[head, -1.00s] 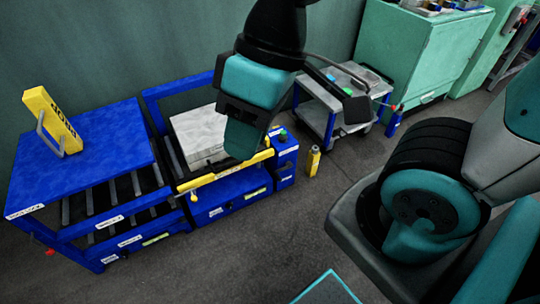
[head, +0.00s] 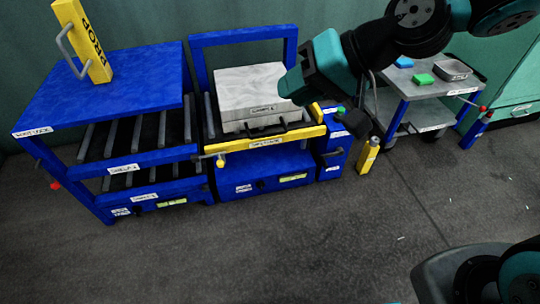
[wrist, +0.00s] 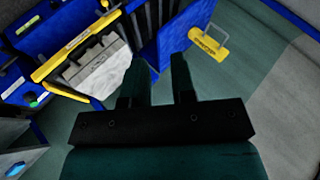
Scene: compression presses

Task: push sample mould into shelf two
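The sample mould (head: 250,90) is a pale grey block with a label and dark handle on its front. It sits on the blue roller carriage (head: 265,187), behind a yellow front bar (head: 265,143). It also shows in the wrist view (wrist: 100,72). The blue shelf unit (head: 115,85) stands left of the carriage, with rollers on its labelled levels; the small labels are hard to read. My gripper (head: 290,88) is near the mould's right side in the head view; contact cannot be told. In the wrist view its fingers (wrist: 160,78) are apart with nothing between them.
A yellow prop (head: 83,42) stands on the shelf unit's top. A blue box with a green button (head: 335,150) adjoins the carriage on the right. A yellow bottle (head: 368,155) stands on the floor, and a trolley (head: 425,92) stands behind.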

